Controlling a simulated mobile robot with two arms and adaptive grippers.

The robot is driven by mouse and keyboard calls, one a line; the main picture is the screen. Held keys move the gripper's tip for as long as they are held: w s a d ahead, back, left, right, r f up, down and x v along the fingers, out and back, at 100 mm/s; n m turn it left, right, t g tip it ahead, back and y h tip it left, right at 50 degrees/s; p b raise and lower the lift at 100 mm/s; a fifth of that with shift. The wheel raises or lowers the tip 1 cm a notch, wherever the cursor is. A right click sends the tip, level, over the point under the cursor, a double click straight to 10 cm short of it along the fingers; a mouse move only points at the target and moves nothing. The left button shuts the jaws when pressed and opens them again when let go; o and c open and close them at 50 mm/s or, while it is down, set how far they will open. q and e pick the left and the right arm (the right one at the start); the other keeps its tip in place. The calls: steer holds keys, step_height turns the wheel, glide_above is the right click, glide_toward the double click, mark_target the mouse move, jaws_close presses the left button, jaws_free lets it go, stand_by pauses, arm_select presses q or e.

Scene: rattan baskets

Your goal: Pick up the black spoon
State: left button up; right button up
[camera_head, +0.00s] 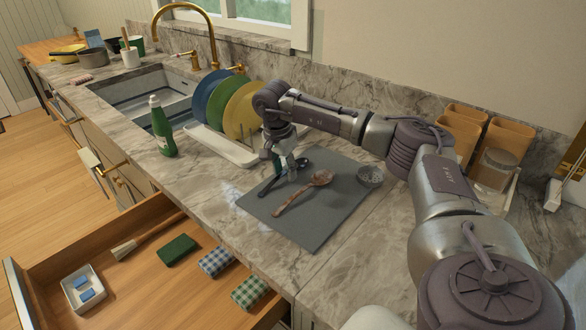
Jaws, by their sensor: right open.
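The black spoon (268,184) lies on a grey mat (325,219) on the counter, partly hidden by my right gripper. My right gripper (286,173) is open and points down over the middle of the black spoon. I cannot tell whether its fingers touch the spoon or straddle it. A brown wooden spoon (300,193) lies beside it on the mat, to the right. My left gripper is not in view.
A small round container (370,176) stands at the mat's right. A dish rack with plates (242,110) stands behind the gripper. A green bottle (161,128) stands by the sink. An open drawer (127,279) juts out in front. Brown containers (497,153) stand at right.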

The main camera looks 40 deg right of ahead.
steer(key=shift+c, duration=0.3)
jaws_close()
steer(key=shift+r, duration=0.15)
